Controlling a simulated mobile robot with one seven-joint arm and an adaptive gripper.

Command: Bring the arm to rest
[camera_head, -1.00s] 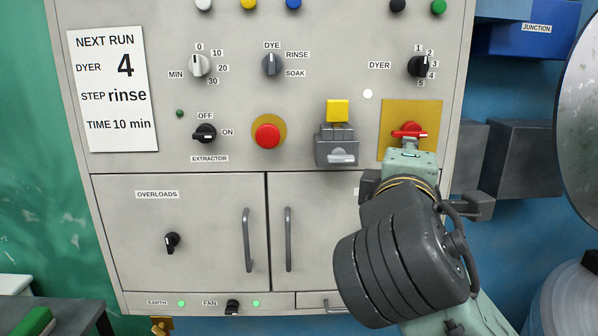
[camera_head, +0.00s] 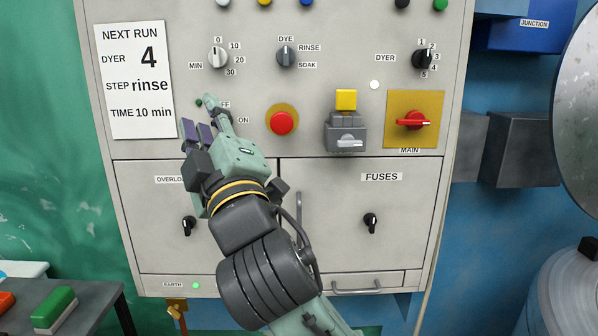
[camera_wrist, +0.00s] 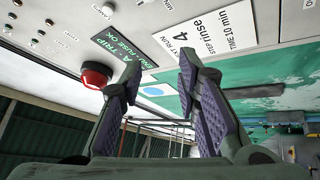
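My gripper (camera_head: 202,115) is at the left of the grey control cabinet (camera_head: 345,225), in front of the extractor switch area, below and right of the run card. Its fingers point up and left. In the wrist view my gripper (camera_wrist: 160,68) has its two fingers spread apart, with nothing between them. It hides most of the extractor switch and part of the overloads door. I cannot tell from these views how far it is from the panel.
The red main switch (camera_head: 414,121) has its handle horizontal. A red button (camera_head: 282,122) and a grey latch with a yellow block (camera_head: 346,100) stick out of the panel. The run card (camera_head: 135,80) is at upper left. A green block (camera_head: 54,307) lies on a low table at lower left.

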